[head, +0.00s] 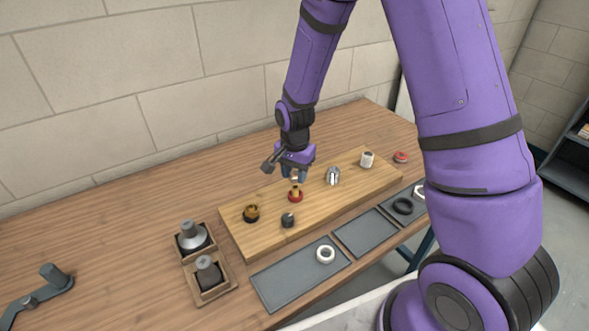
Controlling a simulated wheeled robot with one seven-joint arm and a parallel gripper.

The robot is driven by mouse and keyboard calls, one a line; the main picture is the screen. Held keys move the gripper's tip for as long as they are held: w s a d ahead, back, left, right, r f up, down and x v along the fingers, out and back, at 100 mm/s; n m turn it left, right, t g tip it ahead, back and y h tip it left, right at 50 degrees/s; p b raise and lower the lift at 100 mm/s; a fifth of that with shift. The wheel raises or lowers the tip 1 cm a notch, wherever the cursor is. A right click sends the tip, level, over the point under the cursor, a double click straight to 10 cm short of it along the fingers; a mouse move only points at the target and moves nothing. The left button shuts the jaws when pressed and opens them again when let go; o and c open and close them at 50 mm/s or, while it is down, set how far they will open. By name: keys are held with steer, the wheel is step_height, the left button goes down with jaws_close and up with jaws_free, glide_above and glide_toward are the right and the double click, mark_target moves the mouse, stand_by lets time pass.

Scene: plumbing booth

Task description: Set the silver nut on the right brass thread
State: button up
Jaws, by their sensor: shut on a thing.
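My gripper (294,174) points down over the wooden board (325,215) and is shut on a small pale metallic thing that looks like the silver nut (294,178); the fingers hide most of it. Right under it stands the right brass thread (295,188), upright with a red ring at its foot. Whether the nut touches the thread is too small to tell. Another brass thread (251,211) with a dark foot stands farther left on the board.
A dark grey stub (288,219), a chrome fitting (333,176) and a white fitting (366,159) stand on the board. Grey trays (280,285) lie in front, with a white ring (325,254) and a black ring (403,206). Wooden holders (212,290) stand left. The table's left part is mostly clear.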

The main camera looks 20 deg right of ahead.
mark_target(295, 188)
steer(key=shift+f, duration=2.1)
steer(key=shift+f, duration=0.1)
steer(key=m, duration=0.5)
steer(key=shift+f+m, duration=0.15)
steer(key=shift+m, duration=0.15)
steer(key=o, duration=1.6)
steer(key=shift+r, duration=2.5)
